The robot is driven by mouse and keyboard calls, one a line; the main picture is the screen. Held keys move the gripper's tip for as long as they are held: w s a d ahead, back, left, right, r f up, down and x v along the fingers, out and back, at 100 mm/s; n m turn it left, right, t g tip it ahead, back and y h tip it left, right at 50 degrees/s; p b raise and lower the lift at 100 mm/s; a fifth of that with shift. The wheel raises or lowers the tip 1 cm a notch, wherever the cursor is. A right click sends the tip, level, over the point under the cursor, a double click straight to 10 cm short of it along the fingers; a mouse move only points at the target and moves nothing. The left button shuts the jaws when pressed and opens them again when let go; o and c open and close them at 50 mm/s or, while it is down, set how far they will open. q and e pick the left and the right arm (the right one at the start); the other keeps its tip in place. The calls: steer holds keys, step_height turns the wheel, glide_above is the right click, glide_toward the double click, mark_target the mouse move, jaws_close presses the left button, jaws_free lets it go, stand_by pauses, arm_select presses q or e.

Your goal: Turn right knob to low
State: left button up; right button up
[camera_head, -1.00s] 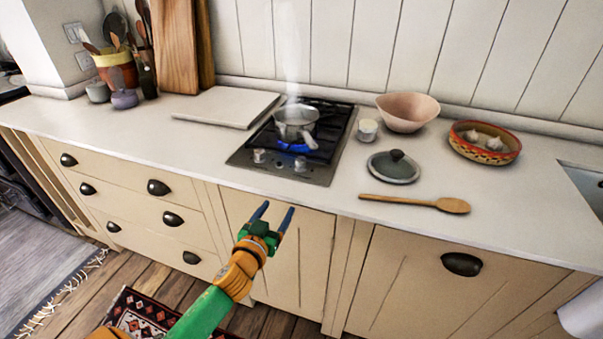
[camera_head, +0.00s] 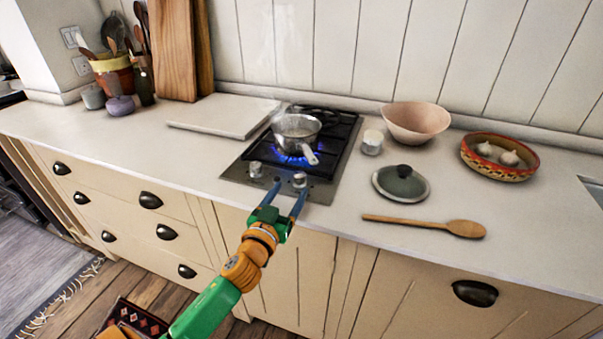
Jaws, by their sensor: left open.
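The black gas hob (camera_head: 321,190) is set in the white worktop, with two silver knobs on its front panel. The right knob (camera_head: 299,180) is just beyond the tip of my left gripper's right finger. The left knob (camera_head: 255,169) is to the left, near the other fingertip. My left gripper (camera_head: 289,188) is open and empty at the hob's front edge. I cannot tell whether a finger touches the right knob. A blue flame (camera_head: 287,158) burns under a small metal saucepan (camera_head: 297,131), whose handle points toward the front. My right gripper is not in view.
Right of the hob are a small white jar (camera_head: 372,142), a grey lid (camera_head: 401,184), a pink bowl (camera_head: 416,122), a wooden spoon (camera_head: 425,223) and a patterned dish (camera_head: 499,157) with garlic. A pale board (camera_head: 224,115) lies left. The worktop's front left is clear.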

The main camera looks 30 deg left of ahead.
mark_target(297, 178)
arm_select(q)
steer(key=x, duration=0.4)
steer(key=shift+w+r, duration=0.15)
steer(key=shift+w, duration=0.1)
steer(key=shift+w+a, duration=0.2)
steer(key=shift+w, duration=0.5)
jaws_close()
